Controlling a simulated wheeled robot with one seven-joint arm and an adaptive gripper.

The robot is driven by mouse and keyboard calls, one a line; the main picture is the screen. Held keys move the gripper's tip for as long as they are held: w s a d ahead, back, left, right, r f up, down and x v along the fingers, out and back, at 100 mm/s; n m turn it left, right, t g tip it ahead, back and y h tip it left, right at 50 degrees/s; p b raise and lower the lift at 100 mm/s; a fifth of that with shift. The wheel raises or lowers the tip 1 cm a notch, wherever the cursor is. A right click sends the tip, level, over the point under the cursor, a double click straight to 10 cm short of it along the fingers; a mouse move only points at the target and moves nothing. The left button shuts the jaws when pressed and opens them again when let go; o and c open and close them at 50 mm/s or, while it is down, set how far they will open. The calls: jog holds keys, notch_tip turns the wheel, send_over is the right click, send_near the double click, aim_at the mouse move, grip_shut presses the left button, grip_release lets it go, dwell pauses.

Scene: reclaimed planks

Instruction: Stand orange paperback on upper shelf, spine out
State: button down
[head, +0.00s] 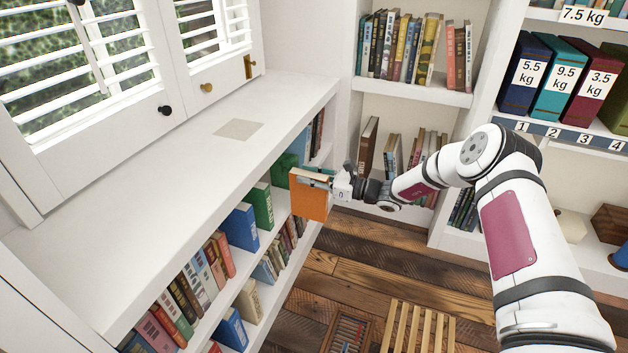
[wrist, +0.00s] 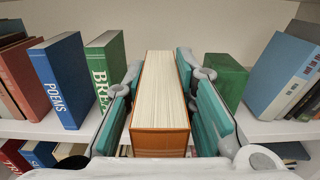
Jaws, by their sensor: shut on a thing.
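The orange paperback (head: 309,204) is upright in my gripper (head: 325,180), with a broad cover facing the head camera. In the wrist view, the teal finger pads grip both covers of the paperback (wrist: 160,143). Its pale page edges face up, and a narrow orange face that looks like the spine is on the near side, toward my gripper. The upper shelf (wrist: 262,130) is ahead, with an open stretch between the green book marked "BREA" (wrist: 104,62) and a dark green block-like item (wrist: 226,82). The paperback lines up with this stretch. Whether it touches the shelf is unclear.
A blue "POEMS" book (wrist: 62,80) stands left of the gap; pale blue books (wrist: 280,75) lean at right. The white countertop (head: 170,180) overhangs the shelves. A wooden slatted piece (head: 418,328) is on the floor. A tall bookcase (head: 412,92) stands behind my arm.

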jog(key=b+x, duration=0.6)
jog(key=x, duration=0.8)
jog(key=shift+a, duration=0.25)
jog(key=shift+w, duration=0.1)
jog(key=shift+f, duration=0.25)
dwell(0.5)
jog(key=c, duration=1.2)
grip_release()
jog(key=shift+c, duration=0.2)
